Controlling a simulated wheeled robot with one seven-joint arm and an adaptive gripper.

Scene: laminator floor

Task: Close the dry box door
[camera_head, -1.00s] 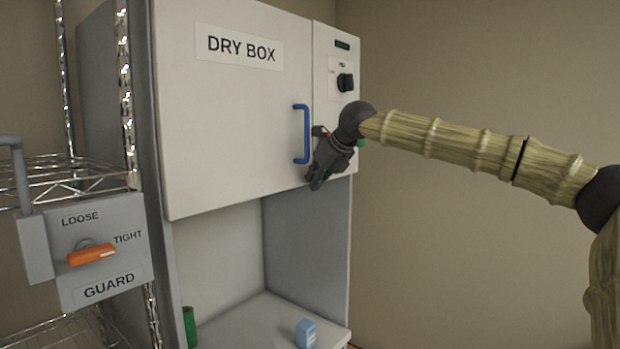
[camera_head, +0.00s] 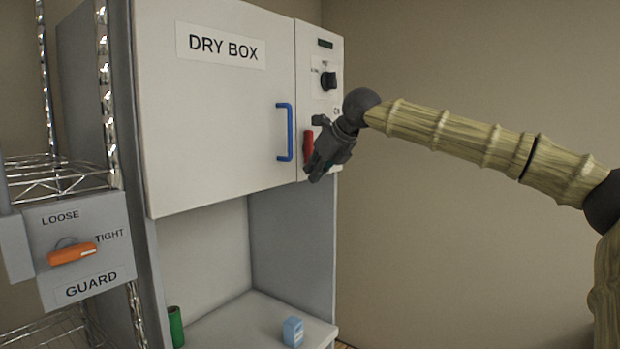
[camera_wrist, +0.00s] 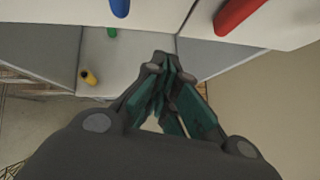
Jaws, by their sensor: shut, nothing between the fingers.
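The dry box door (camera_head: 220,120) is a white panel with a "DRY BOX" label. It looks flush with the control panel beside it, though a small gap would be hard to see. Its blue upright handle (camera_head: 284,132) is on the right edge; the handle's end shows at the top of the wrist view (camera_wrist: 120,7). My gripper (camera_head: 314,176) is shut and empty, just right of the handle and in front of the control panel, apart from the handle. In the wrist view its fingertips (camera_wrist: 162,62) are together. It partly hides a red part (camera_head: 308,143) on the panel.
The control panel has a black knob (camera_head: 328,81). Below the door is an open bay with a green cylinder (camera_head: 176,326) and a blue block (camera_head: 292,331). A guard box (camera_head: 75,235) with an orange lever (camera_head: 72,254) and wire shelves stand at left. Free space lies right of the cabinet.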

